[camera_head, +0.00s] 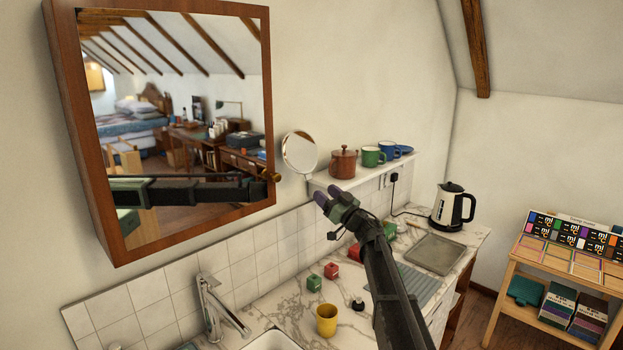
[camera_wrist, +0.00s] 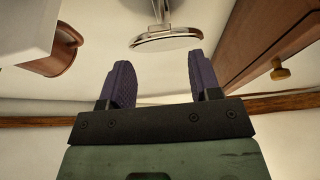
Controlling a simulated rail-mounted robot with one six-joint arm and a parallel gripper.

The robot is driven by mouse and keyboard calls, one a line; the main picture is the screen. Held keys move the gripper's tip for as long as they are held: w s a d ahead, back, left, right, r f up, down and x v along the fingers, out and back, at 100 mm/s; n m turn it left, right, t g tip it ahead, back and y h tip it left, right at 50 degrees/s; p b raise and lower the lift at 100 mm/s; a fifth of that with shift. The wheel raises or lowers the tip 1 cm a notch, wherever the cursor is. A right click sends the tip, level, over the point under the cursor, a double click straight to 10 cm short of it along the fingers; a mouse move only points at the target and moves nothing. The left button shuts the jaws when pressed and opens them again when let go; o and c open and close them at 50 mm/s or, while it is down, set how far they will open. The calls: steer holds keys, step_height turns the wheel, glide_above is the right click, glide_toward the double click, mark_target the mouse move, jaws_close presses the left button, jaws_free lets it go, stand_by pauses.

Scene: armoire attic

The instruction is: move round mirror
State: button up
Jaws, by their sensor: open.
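The round mirror (camera_head: 299,152) has a thin metal rim and is fixed near the wall, at the left end of the shelf, just right of the large framed mirror. In the wrist view the round mirror (camera_wrist: 166,40) shows nearly edge-on, with its metal stem above it. It lies ahead of my fingertips, roughly between their lines. My gripper (camera_head: 333,201) is below and right of the round mirror in the head view. In the wrist view my gripper (camera_wrist: 158,75) has its two purple fingers apart with nothing between them.
A wooden mirror cabinet (camera_head: 263,120) hangs on the left, its knob near the round mirror. The white shelf (camera_head: 365,172) holds a brown pot (camera_head: 343,162), a green mug (camera_head: 373,156) and blue ware. The marble counter (camera_head: 290,312) below carries a tap, yellow cup (camera_head: 326,320) and kettle (camera_head: 452,207).

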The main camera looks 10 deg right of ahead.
mark_target(310, 179)
steer(key=p+x, duration=0.2)
steer(key=x, duration=0.4)
steer(key=shift+w+r, duration=0.15)
steer(key=shift+w+a, duration=0.3)
